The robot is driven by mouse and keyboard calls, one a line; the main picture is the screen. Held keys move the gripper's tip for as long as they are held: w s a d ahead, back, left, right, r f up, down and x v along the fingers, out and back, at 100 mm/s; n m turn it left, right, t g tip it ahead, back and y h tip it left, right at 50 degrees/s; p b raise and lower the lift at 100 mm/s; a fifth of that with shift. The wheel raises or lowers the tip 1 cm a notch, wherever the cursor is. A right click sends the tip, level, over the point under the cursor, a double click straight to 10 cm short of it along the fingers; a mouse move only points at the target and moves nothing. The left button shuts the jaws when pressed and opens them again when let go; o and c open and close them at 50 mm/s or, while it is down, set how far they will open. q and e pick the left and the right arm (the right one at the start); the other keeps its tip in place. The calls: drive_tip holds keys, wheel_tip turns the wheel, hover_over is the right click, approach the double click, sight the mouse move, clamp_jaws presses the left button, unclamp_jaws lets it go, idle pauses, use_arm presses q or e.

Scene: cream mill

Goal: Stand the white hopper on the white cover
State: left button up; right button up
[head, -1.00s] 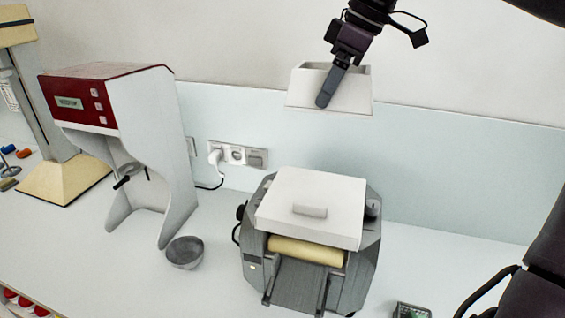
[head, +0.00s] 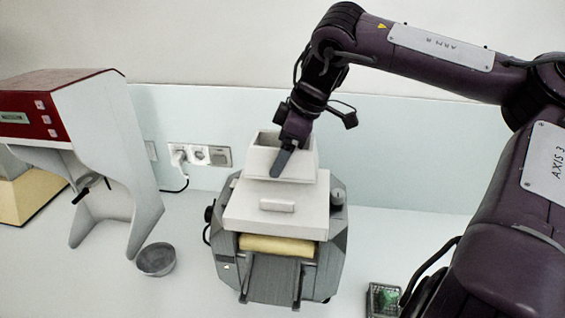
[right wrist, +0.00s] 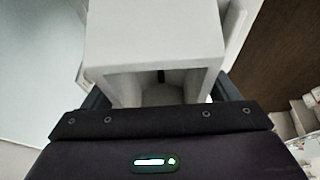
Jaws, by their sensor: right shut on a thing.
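The white hopper (head: 262,163) is an open-topped box, upright in the head view. It is at the rear part of the white cover (head: 248,212), which lies on top of the grey mill (head: 226,255). Its lower edge overlaps the cover; I cannot tell whether it touches or hangs just above. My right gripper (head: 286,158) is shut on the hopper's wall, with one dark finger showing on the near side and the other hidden. The hopper (right wrist: 155,35) fills the upper middle of the right wrist view. My left gripper is not in view.
A red and white machine (head: 110,150) stands to the left, with a grey bowl (head: 156,259) between it and the mill. A plug sits in the wall socket (head: 198,155). A small green-topped item (head: 383,299) lies at front right. A knob (head: 337,198) is right of the cover.

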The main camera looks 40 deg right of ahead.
wheel_tip(320, 180, down, 3)
drive_tip(key=shift+s+f+p, duration=0.15)
drive_tip(key=shift+p, duration=0.3)
drive_tip(key=shift+d+f, duration=0.15)
drive_tip(key=shift+f, duration=0.1)
drive_tip(key=o, duration=0.8)
drive_tip(key=shift+c, duration=0.2)
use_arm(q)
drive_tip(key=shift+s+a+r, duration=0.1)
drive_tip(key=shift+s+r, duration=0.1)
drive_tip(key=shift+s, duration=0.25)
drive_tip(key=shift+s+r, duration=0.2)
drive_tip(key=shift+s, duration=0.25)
use_arm(e)
drive_tip(key=shift+o, duration=1.3)
drive_tip(key=b+v, duration=0.2)
drive_tip(key=v, duration=0.9)
drive_tip(key=shift+b, duration=0.3)
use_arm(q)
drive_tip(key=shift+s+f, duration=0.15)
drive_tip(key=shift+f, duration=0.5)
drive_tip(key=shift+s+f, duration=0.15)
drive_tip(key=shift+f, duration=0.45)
use_arm(e)
drive_tip(key=shift+s+r, duration=0.15)
drive_tip(key=shift+r, duration=0.35)
